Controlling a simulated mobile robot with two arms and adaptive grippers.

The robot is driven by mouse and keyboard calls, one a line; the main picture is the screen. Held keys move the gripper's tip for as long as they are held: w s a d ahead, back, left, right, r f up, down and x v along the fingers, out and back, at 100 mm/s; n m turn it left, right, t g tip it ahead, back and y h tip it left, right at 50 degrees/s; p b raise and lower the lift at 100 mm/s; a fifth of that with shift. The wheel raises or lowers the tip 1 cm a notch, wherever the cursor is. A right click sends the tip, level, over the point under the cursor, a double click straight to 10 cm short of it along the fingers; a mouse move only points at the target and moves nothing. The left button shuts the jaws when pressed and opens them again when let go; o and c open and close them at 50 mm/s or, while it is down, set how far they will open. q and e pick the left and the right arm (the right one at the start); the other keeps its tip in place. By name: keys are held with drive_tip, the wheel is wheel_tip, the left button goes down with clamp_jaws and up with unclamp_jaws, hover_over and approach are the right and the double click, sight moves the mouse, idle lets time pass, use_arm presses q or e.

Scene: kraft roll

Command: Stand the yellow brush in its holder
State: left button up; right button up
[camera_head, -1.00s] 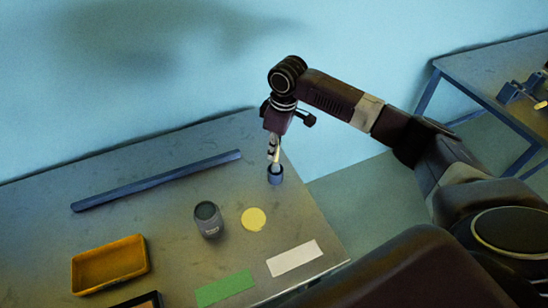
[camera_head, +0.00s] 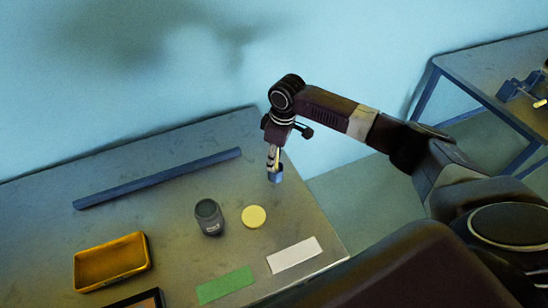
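The holder, a small blue cup (camera_head: 275,175), stands near the far right corner of the table. My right gripper (camera_head: 273,164) points down right over it, its fingertips at the cup's mouth. A thin pale yellow strip, which looks like the yellow brush (camera_head: 278,158), shows upright along the fingers, and the gripper seems shut on it. The lower end of the brush is hidden by the cup and fingers, so its depth in the cup cannot be told. My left gripper is not in view.
A dark grey can (camera_head: 209,217) and a yellow disc (camera_head: 254,216) stand nearer the front. A blue bar (camera_head: 158,179) lies at the back. An orange tray (camera_head: 112,262), a green strip (camera_head: 225,286) and a white strip (camera_head: 294,255) lie in front. Another table (camera_head: 490,75) stands at right.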

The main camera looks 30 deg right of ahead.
wheel_tip(320, 180, up, 12)
drive_tip(key=s+d+b, duration=0.1)
drive_tip(key=shift+b, duration=0.4)
drive_tip(key=shift+s, duration=0.1)
idle(0.5)
